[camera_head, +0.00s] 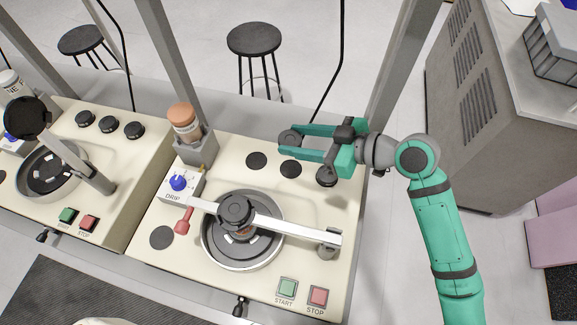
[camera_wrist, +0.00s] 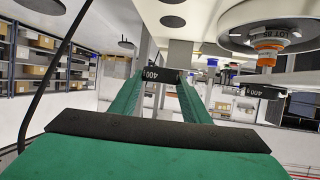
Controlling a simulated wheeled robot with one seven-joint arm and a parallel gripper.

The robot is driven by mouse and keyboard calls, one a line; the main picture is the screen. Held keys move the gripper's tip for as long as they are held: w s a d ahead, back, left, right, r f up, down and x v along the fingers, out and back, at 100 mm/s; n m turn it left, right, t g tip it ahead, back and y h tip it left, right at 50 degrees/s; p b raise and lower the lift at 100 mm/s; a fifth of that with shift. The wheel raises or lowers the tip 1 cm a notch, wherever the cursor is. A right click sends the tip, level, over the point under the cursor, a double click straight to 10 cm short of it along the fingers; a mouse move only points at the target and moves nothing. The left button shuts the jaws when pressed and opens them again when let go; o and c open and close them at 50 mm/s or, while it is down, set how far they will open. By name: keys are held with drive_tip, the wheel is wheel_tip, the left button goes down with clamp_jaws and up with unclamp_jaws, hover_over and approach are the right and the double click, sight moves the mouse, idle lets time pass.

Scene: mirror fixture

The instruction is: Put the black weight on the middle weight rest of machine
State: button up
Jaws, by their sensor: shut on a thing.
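My gripper (camera_head: 290,140) is shut on a black weight (camera_head: 289,136), held between its fingertips above the far edge of the machine's cream top (camera_head: 225,165). In the wrist view the held weight (camera_wrist: 160,74) shows its "400" marking and looks clear of the surface. The middle weight rest (camera_head: 290,169) is a bare dark disc, lower in the head picture than the held weight. The left rest (camera_head: 256,160) is also bare. A dark weight (camera_head: 327,177) sits at the right rest, partly under my gripper.
Another dark weight (camera_head: 235,210) sits on the white lever arm (camera_head: 290,230) across the round polishing plate (camera_head: 213,250). A bottle with an orange cap (camera_head: 184,120) stands in a grey holder at the back left. A grey post (camera_head: 400,65) rises behind my gripper.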

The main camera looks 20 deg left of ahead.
hover_over(298, 171)
drive_tip(key=f, duration=0.7)
drive_tip(key=shift+s+a+f, duration=0.1)
drive_tip(key=shift+s+f, duration=0.05)
drive_tip(key=shift+s, duration=0.05)
drive_tip(key=shift+w+f, duration=0.15)
drive_tip(key=shift+f, duration=2.1)
drive_tip(key=o, duration=1.4)
drive_tip(key=shift+f, duration=0.1)
drive_tip(key=shift+c, duration=0.2)
drive_tip(key=v, duration=1.2)
